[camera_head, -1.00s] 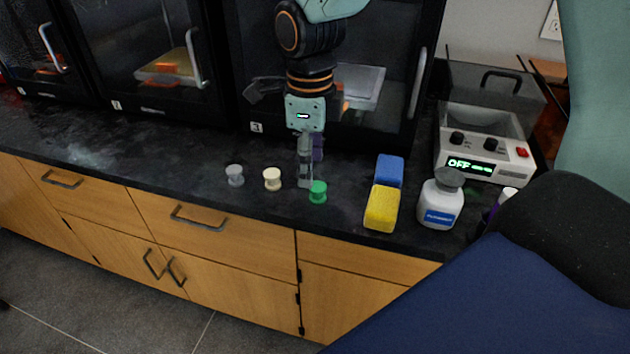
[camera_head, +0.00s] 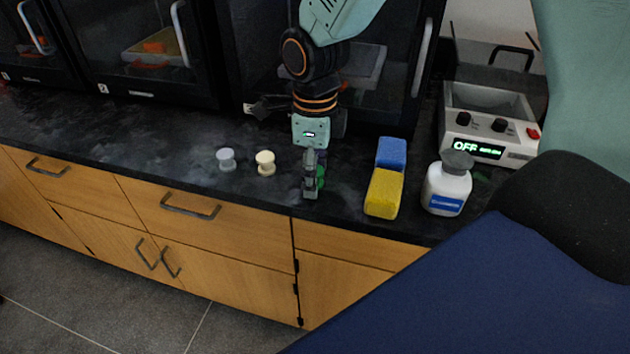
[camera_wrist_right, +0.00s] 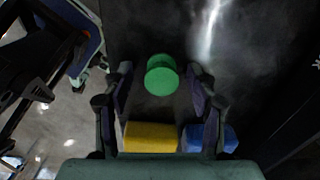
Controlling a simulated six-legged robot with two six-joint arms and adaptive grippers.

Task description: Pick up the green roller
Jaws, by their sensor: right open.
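The green roller (camera_head: 320,176) stands on the dark counter near its front edge, partly hidden behind my right gripper (camera_head: 311,190) in the head view. In the right wrist view the green roller (camera_wrist_right: 161,76) lies between the two open fingers of my right gripper (camera_wrist_right: 160,82), with a gap on both sides. The right gripper points down at the roller and holds nothing. My left gripper does not show in either view.
Left of the gripper stand a cream roller (camera_head: 265,163) and a grey roller (camera_head: 226,160). To the right are a yellow block (camera_head: 383,194), a blue block (camera_head: 391,153), a white bottle (camera_head: 446,187) and a device with a display (camera_head: 489,127). Dark cabinets line the back.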

